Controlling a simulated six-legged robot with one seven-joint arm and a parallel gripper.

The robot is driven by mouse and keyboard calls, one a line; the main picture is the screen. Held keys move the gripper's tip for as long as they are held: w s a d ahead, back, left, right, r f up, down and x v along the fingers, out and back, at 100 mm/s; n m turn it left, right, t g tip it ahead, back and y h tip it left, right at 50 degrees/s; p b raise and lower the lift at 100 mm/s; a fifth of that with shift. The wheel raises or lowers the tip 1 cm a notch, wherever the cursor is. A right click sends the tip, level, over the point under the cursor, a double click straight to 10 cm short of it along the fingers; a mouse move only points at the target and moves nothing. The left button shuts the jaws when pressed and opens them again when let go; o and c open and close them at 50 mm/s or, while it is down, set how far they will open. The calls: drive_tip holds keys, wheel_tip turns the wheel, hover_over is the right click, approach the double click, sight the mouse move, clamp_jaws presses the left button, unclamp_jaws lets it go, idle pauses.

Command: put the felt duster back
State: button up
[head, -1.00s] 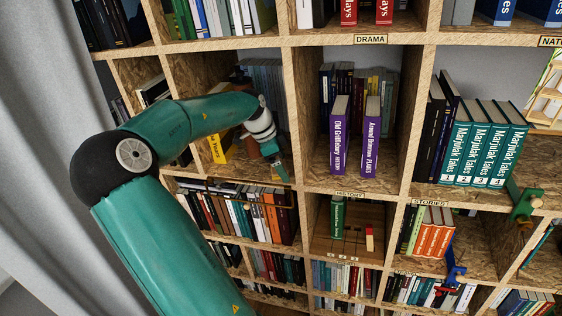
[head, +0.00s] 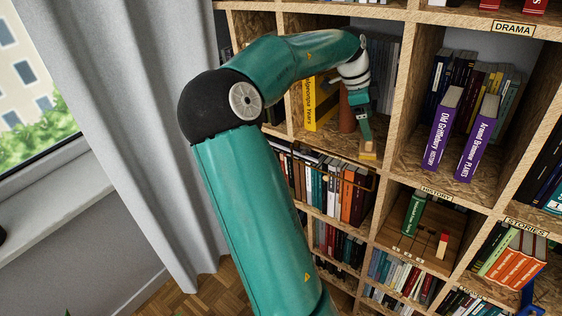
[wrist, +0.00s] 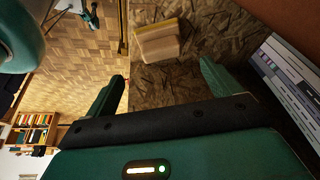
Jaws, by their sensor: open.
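In the head view the duster (head: 368,154) shows at the shelf's front edge, just below my gripper (head: 366,138). In the wrist view my gripper (wrist: 161,80) has its two fingers wide apart with nothing between them. The duster lies beyond the fingertips, roughly in line with the gap and apart from both fingers. My gripper partly hides the duster in the head view.
A yellow book (head: 319,103) and a reddish-brown upright object (head: 346,112) stand behind my gripper. Grey books (head: 384,62) fill the compartment's right side. Below, a wooden compartment holds a green book (head: 413,214) and a red-and-white block (head: 442,244). Purple books (head: 478,138) stand to the right.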

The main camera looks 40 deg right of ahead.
drive_tip(key=w+a+f+n+t+y, duration=0.1)
drive_tip(key=w+a+n+t+y, duration=0.2)
drive_tip(key=a+n, duration=0.6)
drive_tip(key=w+a+f+n+t, duration=0.2)
drive_tip(key=w+a+n, duration=0.25)
drive_tip(key=a, duration=0.95)
drive_tip(key=s+a+r+n+t, duration=0.2)
drive_tip(key=a+n, duration=0.6)
drive_tip(key=a, duration=0.4)
drive_tip(key=s+a+r+n+t, duration=0.2)
drive_tip(key=a+n, duration=0.6)
drive_tip(key=a, duration=0.4)
drive_tip(key=shift+s+a+r+t+h, duration=0.3)
drive_tip(key=shift+s+r, duration=0.25)
drive_tip(key=shift+s, duration=0.6)
